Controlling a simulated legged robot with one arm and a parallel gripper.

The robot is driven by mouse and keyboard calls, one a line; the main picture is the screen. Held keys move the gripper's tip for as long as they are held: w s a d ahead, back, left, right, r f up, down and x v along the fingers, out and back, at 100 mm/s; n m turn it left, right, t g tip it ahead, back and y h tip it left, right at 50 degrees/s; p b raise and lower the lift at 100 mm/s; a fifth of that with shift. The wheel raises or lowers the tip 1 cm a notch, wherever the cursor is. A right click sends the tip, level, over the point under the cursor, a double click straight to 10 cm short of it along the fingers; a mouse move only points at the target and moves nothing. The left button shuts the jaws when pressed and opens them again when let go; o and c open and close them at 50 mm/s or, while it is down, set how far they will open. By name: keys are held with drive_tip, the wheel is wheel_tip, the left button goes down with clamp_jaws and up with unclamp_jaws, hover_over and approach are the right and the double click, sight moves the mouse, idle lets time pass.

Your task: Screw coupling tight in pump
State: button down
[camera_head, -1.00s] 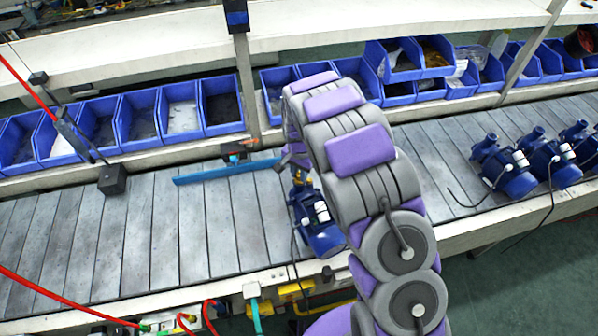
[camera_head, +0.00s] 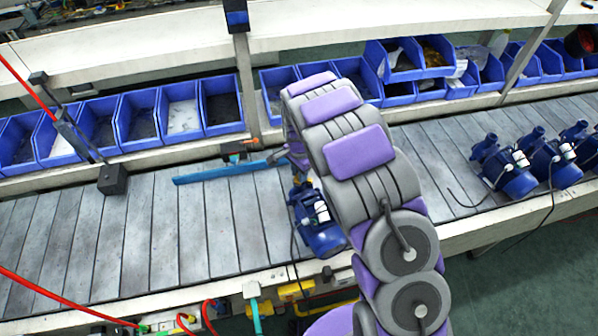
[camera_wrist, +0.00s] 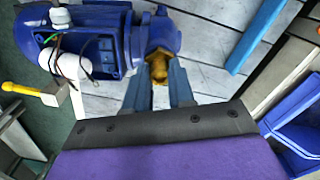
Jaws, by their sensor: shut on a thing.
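The blue pump (camera_head: 318,228) stands on the slatted belt, partly hidden by my arm. In the wrist view the pump (camera_wrist: 105,20) fills the upper left, with its outlet pointing toward my gripper. My gripper (camera_wrist: 159,72) has its blue fingers on both sides of the brass coupling (camera_wrist: 158,58) and is shut on it. The coupling sits at the pump's outlet. How deep its thread sits cannot be seen. In the head view my arm hides most of the gripper and the coupling.
A blue bar (camera_head: 225,171) lies left of the gripper. Several blue bins (camera_head: 136,118) line the back. More pumps (camera_head: 503,165) stand at right. The belt at left (camera_head: 90,235) is mostly clear.

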drive_tip(key=m, duration=0.3)
idle(0.4)
drive_tip(key=shift+m+b, duration=0.3)
drive_tip(key=shift+m, duration=1.7)
drive_tip(key=c, duration=1)
unclamp_jaws()
drive_tip(key=shift+c, duration=0.2)
drive_tip(key=shift+n, duration=1.8)
